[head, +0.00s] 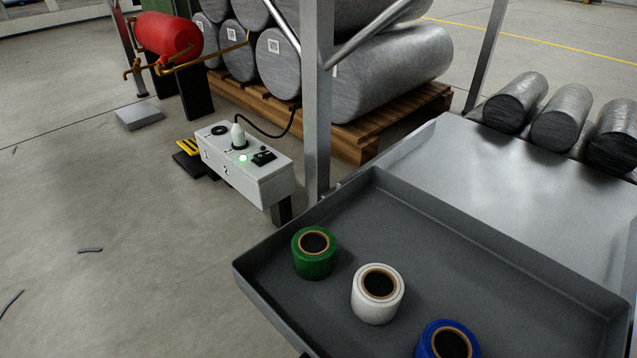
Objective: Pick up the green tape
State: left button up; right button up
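The green tape (313,264) is a roll with a dark core and a brown inner ring. It stands on end in the dark grey tray (440,235), near the tray's left corner. A white tape roll (377,305) stands to its right and nearer to me, a small gap apart. A blue tape roll (447,342) stands further right and is cut off by the bottom edge. Neither of my grippers shows in the head view.
A metal post (318,120) rises just behind the tray's left side. A white control box (244,166) stands left of it. Metal cylinders (515,102) lie behind the tray at right. Large wrapped rolls (400,75) lie on a wooden pallet (360,138). The tray's back half is bare.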

aim_at(313, 248)
jog(key=i+j+z, duration=0.35)
jog(key=i+j, duration=0.25)
jog(key=j, duration=0.3)
